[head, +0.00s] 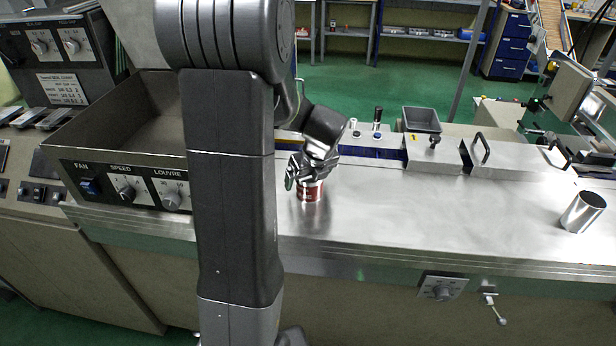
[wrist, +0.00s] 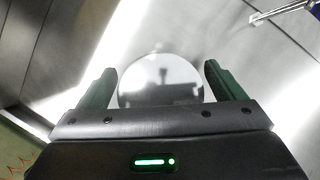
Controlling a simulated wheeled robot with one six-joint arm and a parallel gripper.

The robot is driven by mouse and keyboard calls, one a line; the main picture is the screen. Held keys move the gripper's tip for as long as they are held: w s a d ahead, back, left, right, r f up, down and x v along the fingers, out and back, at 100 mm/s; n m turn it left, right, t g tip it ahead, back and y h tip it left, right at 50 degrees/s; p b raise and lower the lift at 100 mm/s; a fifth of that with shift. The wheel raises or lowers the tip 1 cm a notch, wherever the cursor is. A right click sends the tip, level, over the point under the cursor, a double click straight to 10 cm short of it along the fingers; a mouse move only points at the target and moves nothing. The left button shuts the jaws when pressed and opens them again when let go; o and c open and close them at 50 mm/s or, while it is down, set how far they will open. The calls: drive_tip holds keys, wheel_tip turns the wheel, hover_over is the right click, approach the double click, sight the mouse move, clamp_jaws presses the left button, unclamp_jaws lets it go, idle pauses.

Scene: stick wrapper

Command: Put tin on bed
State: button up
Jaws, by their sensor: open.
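A red tin (head: 310,191) stands upright on the bare metal bed (head: 420,215) of the machine, partly hidden under my gripper (head: 304,178). In the wrist view its round shiny lid (wrist: 161,84) lies between the two green fingers of my gripper (wrist: 160,70). The gripper is open, with a finger on either side of the lid and a narrow gap on each side. The lower part of the tin is hidden in the wrist view.
A shiny metal cylinder (head: 583,212) stands at the bed's right end. A dark control box (head: 120,150) is left of my arm. Metal covers with handles (head: 482,150) and a grey bin (head: 421,119) line the back. The bed's middle is clear.

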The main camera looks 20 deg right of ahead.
drive_tip(key=v, duration=1.2)
drive_tip(key=shift+r, duration=0.1)
idle(0.9)
